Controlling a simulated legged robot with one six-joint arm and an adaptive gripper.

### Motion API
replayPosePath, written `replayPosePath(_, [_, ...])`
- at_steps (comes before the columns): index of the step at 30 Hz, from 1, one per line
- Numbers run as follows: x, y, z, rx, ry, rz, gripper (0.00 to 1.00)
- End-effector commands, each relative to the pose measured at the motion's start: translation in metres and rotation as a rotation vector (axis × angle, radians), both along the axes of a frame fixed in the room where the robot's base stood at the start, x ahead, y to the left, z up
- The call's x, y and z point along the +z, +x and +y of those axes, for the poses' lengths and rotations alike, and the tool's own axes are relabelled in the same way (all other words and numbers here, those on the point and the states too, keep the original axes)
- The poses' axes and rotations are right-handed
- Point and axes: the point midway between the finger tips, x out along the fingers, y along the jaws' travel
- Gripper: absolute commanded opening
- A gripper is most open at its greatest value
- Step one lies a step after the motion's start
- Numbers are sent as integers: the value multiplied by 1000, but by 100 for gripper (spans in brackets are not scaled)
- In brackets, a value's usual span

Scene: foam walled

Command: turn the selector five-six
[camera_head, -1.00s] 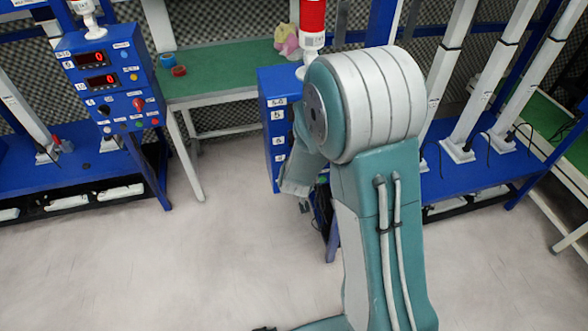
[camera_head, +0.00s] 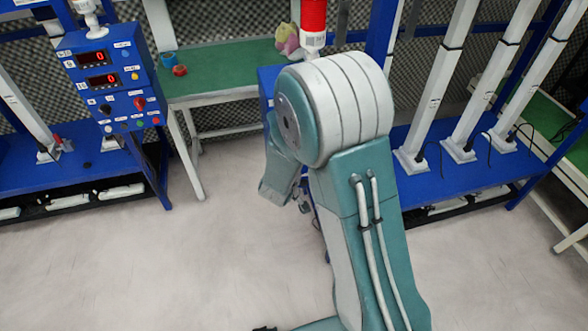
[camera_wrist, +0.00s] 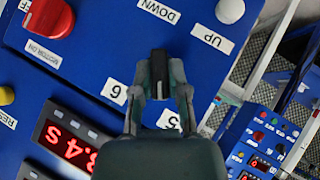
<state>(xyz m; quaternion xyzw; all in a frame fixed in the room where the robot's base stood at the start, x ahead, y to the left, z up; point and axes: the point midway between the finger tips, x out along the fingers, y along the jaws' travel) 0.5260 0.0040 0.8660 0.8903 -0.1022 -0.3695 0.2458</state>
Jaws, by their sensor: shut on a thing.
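The selector five-six (camera_wrist: 158,68) is a black knob on a blue control panel (camera_wrist: 105,45) in the wrist view. My gripper (camera_wrist: 159,76) has one finger on each side of the knob and is shut on it. The label 6 (camera_wrist: 115,92) lies left of the fingers, and the label 5 (camera_wrist: 170,120) shows beside the right finger. The wrist picture is strongly rotated, so the labels appear tilted and upside down. In the head view my arm covers most of this panel and hides the gripper and knob.
A second blue panel (camera_head: 112,75) stands at left in the head view. The pale floor (camera_head: 130,260) is clear.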

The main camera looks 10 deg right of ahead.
Motion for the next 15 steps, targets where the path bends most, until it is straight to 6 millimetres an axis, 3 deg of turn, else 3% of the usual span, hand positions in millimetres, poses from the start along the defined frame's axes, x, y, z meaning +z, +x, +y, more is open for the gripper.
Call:
replayPosePath(8, [0,1,2,7,0,-1,0])
replayPosePath(9, [0,1,2,7,0,-1,33])
replayPosePath(10, [0,1,2,7,0,-1,47])
replayPosePath(11, [0,1,2,6,1,-1,54])
replayPosePath(15, [0,1,1,5,1,-1,54])
